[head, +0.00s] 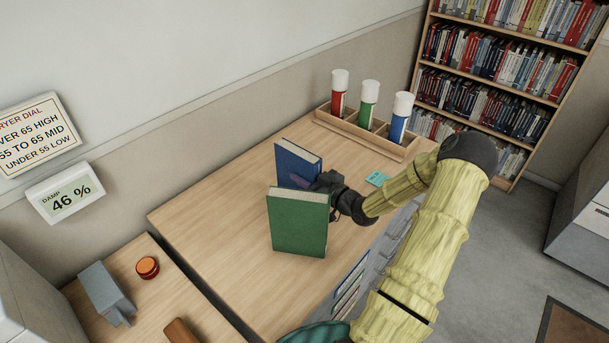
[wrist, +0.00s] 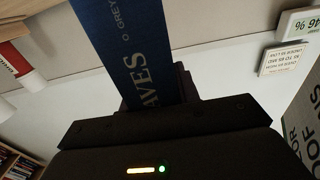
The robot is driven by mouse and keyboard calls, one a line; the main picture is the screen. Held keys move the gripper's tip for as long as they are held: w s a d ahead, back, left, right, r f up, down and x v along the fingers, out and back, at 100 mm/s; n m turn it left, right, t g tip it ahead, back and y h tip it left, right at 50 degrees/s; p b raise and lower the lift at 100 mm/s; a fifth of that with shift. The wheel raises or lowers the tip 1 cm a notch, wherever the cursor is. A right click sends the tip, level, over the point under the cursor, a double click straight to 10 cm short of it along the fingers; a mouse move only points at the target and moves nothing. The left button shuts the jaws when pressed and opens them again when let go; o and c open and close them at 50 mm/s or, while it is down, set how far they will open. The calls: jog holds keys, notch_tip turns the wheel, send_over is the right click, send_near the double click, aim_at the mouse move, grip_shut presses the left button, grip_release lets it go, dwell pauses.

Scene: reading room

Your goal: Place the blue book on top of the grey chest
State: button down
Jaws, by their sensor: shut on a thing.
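The blue book (head: 294,164) is upright above the wooden table, behind the green book (head: 298,222) in the head view. My gripper (head: 322,183) is shut on the blue book at its right side. In the wrist view the book's dark blue spine (wrist: 122,35), with pale lettering, rises from between my gripper's fingers (wrist: 157,98). The green book partly hides the blue book's lower part, so I cannot tell whether it touches the table. A grey box-like unit (head: 582,225) at the right edge may be the grey chest; its top is only partly in view.
The green book stands upright close to my gripper. A wooden rack (head: 368,137) holds red, green and blue tubes at the table's back. A teal card (head: 377,178) lies nearby. A bookcase (head: 500,75) stands behind. The table's left part is clear; open floor (head: 510,240) lies right.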

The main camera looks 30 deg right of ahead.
jog(key=c, duration=1)
grip_release()
jog(key=b+v, duration=0.1)
jog(key=v, duration=1.1)
jog(key=shift+r+b, duration=0.1)
jog(key=shift+b, duration=0.2)
notch_tip(320, 180, up, 10)
jog(key=p, duration=1)
